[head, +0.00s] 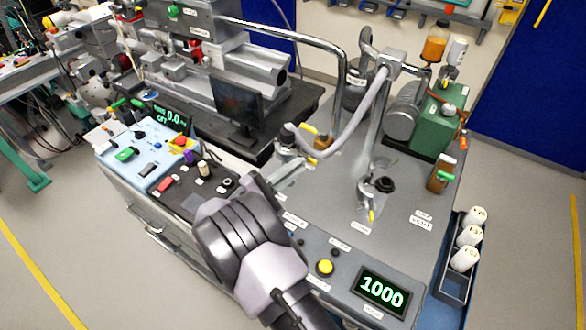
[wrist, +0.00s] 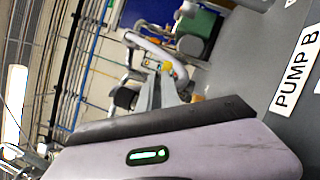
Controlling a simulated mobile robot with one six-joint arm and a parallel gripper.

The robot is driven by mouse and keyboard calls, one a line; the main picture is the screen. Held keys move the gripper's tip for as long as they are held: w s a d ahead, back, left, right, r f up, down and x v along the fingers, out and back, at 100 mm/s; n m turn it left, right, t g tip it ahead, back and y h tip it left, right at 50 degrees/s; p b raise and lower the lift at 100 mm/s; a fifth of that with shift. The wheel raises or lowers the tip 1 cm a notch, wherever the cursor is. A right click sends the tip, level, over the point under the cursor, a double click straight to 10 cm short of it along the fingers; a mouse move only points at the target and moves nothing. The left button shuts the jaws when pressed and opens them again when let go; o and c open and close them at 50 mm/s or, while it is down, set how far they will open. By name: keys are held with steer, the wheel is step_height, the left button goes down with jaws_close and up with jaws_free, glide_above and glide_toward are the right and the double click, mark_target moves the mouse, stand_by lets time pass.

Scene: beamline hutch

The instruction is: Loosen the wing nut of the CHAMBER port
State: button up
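My gripper (head: 286,172) reaches from the middle of the bench toward a fitting (head: 290,137) at the left end of the grey hose. A yellow lever (head: 306,129) shows beside that fitting. In the wrist view my gripper's fingers (wrist: 165,88) point away from the camera, and a yellow piece (wrist: 167,66) shows at their tips. I cannot tell whether they touch it or how far apart they are. A second fitting (head: 383,185) with a yellow lever (head: 371,215) stands farther right. No CHAMBER label is readable, and I cannot make out the wing nut.
The grey hose (head: 366,110) and a metal pipe arch over the bench top (head: 330,205). A green pump (head: 436,118) stands at the back right. A display (head: 382,291) reads 1000, near a yellow button (head: 325,267). A PUMP B label (wrist: 297,70) shows in the wrist view.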

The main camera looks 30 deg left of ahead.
steer(key=shift+o, duration=0.7)
steer(key=shift+w, duration=0.15)
steer(key=v, duration=0.4)
steer(key=r+p+v, duration=0.1)
steer(key=v, duration=0.3)
steer(key=r+p+v, duration=0.1)
steer(key=v, duration=0.4)
steer(key=shift+s+r, duration=0.15)
steer(key=shift+s, duration=0.15)
